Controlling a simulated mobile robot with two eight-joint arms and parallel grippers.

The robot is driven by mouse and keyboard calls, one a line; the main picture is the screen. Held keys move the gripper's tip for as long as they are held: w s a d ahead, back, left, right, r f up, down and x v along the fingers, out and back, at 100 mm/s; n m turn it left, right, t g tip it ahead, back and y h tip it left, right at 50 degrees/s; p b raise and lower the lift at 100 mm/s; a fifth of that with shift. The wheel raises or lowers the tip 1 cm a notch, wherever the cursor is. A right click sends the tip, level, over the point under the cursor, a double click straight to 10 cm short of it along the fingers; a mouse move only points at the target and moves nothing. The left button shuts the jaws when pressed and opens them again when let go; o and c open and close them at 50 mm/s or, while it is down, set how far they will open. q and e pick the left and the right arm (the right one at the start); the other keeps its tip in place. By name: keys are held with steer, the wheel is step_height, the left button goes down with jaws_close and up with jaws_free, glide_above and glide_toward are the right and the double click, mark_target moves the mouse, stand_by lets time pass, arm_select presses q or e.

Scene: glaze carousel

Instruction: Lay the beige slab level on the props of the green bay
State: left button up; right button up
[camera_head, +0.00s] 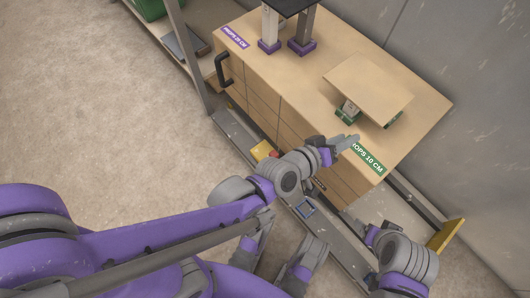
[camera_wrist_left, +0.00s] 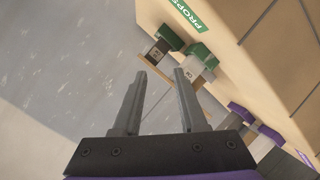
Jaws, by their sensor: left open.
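The beige slab (camera_head: 372,82) is over the green-footed props of the green bay, at the right of the cabinet top. One prop (camera_head: 347,110) shows under its front left edge and another (camera_head: 394,119) under its right side. It looks about level, but I cannot tell whether every prop touches it. In the left wrist view two green-footed props (camera_wrist_left: 199,54) show, with the slab (camera_wrist_left: 151,76) partly behind the fingers. My left gripper (camera_head: 352,142) is open and apart from the slab, near the green label (camera_head: 368,160). My right arm shows at the lower right, its jaws unclear.
The wooden cabinet (camera_head: 300,88) carries a purple bay at the left, with purple-footed props (camera_head: 302,46) under a dark slab (camera_head: 291,4). A black handle (camera_head: 222,70) sticks out of its left end. A grey wall stands behind. Open floor lies left.

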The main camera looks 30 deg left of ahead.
arm_select(q)
steer(key=s+a+f+m+g+y, duration=0.2)
steer(key=s+a+f+g+y, duration=0.1)
steer(key=s+a, duration=0.5)
steer(key=s+a+f+m+g+y, duration=0.2)
steer(key=s+a+g, duration=0.3)
steer(key=a, duration=0.6)
steer(key=s+f+y, duration=0.1)
steer(key=s, duration=0.1)
steer(key=shift+s+a+f+y, duration=0.3)
steer(key=shift+s+f, duration=0.05)
steer(key=shift+f, duration=0.05)
step_height(320, 180, up, 26)
steer(key=t+p, duration=0.1)
steer(key=p, duration=2.1)
steer(key=shift+w+p, duration=0.35)
steer(key=shift+w, duration=0.1)
arm_select(e)
step_height(320, 180, up, 26)
steer(key=t, duration=0.1)
steer(key=shift+w, duration=0.45)
